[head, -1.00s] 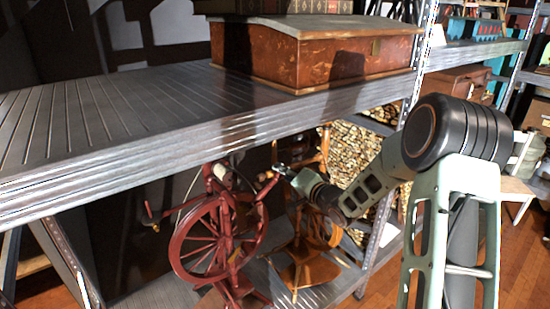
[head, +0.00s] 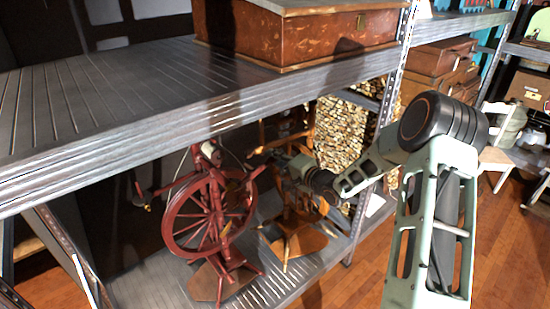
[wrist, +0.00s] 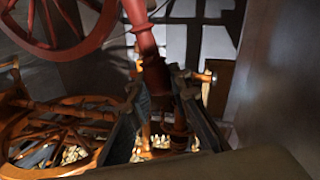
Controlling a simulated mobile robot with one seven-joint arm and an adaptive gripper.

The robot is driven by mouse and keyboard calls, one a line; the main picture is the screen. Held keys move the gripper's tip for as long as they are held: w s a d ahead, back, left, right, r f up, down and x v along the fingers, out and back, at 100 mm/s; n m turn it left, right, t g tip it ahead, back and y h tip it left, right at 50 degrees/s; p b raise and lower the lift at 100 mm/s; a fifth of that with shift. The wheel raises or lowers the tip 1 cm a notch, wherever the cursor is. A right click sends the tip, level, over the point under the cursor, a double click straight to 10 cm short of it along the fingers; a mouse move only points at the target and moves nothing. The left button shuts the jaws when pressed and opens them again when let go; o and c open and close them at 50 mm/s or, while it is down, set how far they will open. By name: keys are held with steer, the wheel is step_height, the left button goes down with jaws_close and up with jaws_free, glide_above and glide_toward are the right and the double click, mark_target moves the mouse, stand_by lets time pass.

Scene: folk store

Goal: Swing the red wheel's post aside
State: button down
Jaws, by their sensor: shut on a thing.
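The red spinning wheel (head: 171,223) stands on the lower shelf in the head view, left of my arm, with its spoked wheel upright. Part of its rim shows at the top left of the wrist view (wrist: 88,42). In the wrist view, a red post (wrist: 146,42) runs down from the top to a thicker end between my two dark fingers. My gripper (wrist: 160,108) is shut on this red post. In the head view, my gripper (head: 264,160) is at the upper right of the red wheel; the exact contact is too small to see there.
An orange-brown spinning wheel (head: 290,240) stands close behind and right of the red one; it also shows in the wrist view (wrist: 50,120). The upper shelf's edge (head: 130,143) runs just above. A metal shelf upright (head: 380,130) stands behind my arm.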

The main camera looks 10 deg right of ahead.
steer(key=c, duration=1.8)
jaws_free()
steer(key=shift+w+f, duration=0.1)
steer(key=shift+f, duration=0.05)
steer(key=shift+o, duration=0.2)
steer(key=shift+d, duration=0.1)
steer(key=v, duration=1.2)
